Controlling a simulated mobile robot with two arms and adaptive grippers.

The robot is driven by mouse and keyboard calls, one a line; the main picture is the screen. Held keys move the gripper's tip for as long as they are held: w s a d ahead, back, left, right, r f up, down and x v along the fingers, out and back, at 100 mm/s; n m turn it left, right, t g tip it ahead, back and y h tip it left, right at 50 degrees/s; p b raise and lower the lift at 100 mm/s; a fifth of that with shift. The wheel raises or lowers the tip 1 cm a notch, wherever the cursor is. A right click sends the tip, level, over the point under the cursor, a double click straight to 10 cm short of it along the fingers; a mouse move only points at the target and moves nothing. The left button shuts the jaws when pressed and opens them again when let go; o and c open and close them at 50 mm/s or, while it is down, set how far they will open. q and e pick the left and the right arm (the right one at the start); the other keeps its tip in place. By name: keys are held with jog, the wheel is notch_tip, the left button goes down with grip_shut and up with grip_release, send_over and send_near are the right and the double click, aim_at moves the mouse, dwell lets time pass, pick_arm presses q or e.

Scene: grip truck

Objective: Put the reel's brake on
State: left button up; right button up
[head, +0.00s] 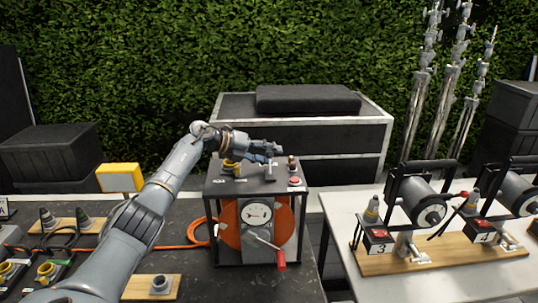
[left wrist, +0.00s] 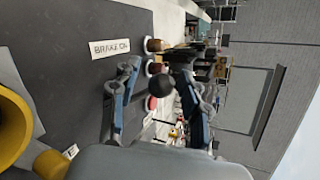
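The reel (head: 212,222) is a dark box frame around an orange drum, with a dial and a red-handled crank (head: 279,262) on its front. My left gripper (head: 274,150) is just over the reel's top plate. In the left wrist view a round black knob (left wrist: 162,85) lies between the two blue fingers of my left gripper (left wrist: 160,108). The fingers are apart, with gaps showing on both sides of the knob. The lever's lower part is hard to make out. A "BRAKE ON" label (left wrist: 115,47) lies on the plate beside the knob. My right gripper is not in view.
A red button (head: 295,181) is on the reel's right top edge. An orange cable (head: 180,246) runs left over the dark table. Numbered winches (head: 420,207) stand on the white table at right. A wheeled case (head: 372,130) is behind.

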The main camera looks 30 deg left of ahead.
pick_arm(q)
jog(key=shift+s+a, duration=0.1)
jog(key=shift+a, duration=0.05)
jog(key=shift+s+a+r, duration=0.2)
jog(key=shift+a, duration=0.05)
jog(key=v, duration=1.1)
jog(key=shift+d, duration=0.1)
